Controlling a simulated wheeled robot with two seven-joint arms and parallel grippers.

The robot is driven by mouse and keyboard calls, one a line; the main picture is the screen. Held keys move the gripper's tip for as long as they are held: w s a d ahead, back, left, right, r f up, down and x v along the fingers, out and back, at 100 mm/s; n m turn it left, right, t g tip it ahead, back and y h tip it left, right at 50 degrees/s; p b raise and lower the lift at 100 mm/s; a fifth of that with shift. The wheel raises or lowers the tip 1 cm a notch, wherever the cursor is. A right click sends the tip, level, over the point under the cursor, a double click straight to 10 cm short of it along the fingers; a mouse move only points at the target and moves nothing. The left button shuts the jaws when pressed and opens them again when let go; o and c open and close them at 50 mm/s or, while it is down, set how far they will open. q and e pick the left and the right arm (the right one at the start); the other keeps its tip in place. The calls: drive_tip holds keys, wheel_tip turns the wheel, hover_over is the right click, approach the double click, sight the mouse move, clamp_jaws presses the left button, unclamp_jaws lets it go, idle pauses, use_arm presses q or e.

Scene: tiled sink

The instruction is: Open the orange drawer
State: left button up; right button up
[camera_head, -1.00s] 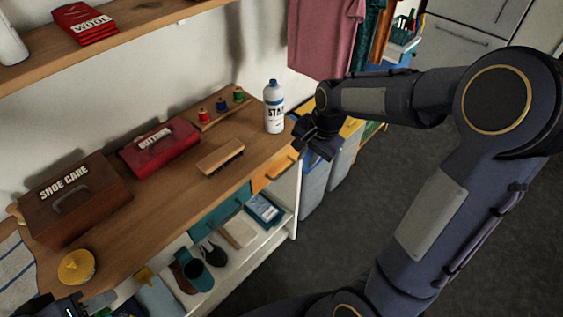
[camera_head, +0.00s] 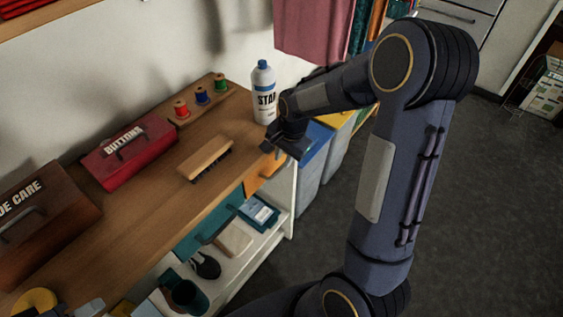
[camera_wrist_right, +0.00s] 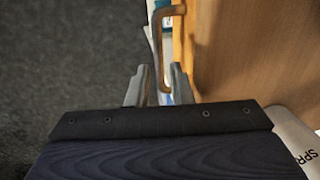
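The orange drawer (camera_head: 268,176) is under the right end of the wooden bench top and looks shut. Its orange handle (camera_wrist_right: 155,45) shows in the right wrist view as a bent bar standing off the front. My right gripper (camera_head: 286,147) is at the bench's right front corner, partly covering the drawer. In the right wrist view its fingers (camera_wrist_right: 159,86) are apart, with the handle's near end between them; contact cannot be made out. Only a grey piece of my left gripper (camera_head: 88,309) shows at the bottom edge of the head view.
A white spray bottle (camera_head: 263,95) stands on the bench top close behind my right gripper. A brush (camera_head: 205,158), red box (camera_head: 130,153) and thread spools lie further left. A teal drawer (camera_head: 205,228) is left of the orange one. Bins (camera_head: 313,165) stand right of the bench.

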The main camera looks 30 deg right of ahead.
sight(281, 166)
drive_tip(key=shift+w+a+f, duration=0.1)
drive_tip(key=shift+w+f, duration=0.05)
drive_tip(key=shift+f, duration=0.65)
drive_tip(key=shift+w+f, duration=0.1)
drive_tip(key=shift+f, duration=0.7)
drive_tip(key=shift+c, duration=0.4)
clamp_jaws()
